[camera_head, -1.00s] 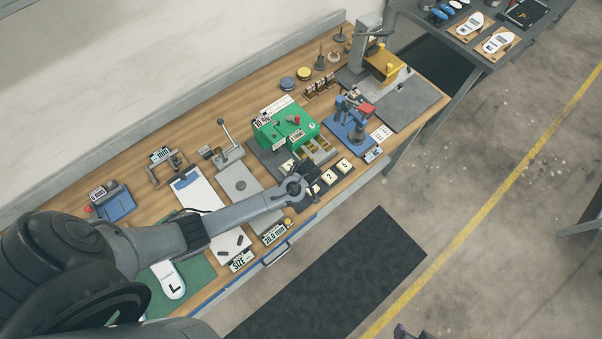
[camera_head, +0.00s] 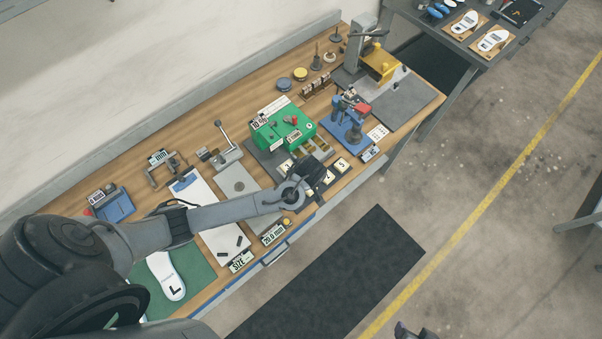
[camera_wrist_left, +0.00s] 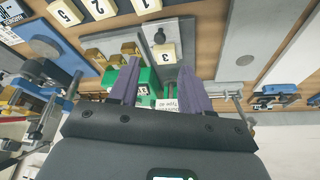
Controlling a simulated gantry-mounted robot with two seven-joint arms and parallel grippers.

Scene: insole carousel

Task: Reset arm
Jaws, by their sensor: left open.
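My left arm reaches in from the left in the head view, over the front of the wooden bench (camera_head: 138,182). My left gripper (camera_head: 318,183) is above the front edge, by the number tiles and the green machine (camera_head: 281,126). In the left wrist view its two purple-grey fingers (camera_wrist_left: 158,88) are apart, with nothing held between them. The green machine (camera_wrist_left: 147,82) shows beyond the fingers, and a tile marked 3 (camera_wrist_left: 166,54) lies past their tips. A dark piece (camera_head: 412,332) at the bottom edge may be my right gripper, mostly cut off.
A white insole (camera_head: 166,276) lies on a green mat (camera_head: 200,268). A blue clamp fixture (camera_head: 346,131) and a yellow press (camera_head: 380,64) stand to the right. A lever tool (camera_head: 226,148) stands mid-bench. Open floor with a black mat (camera_head: 335,280) lies in front.

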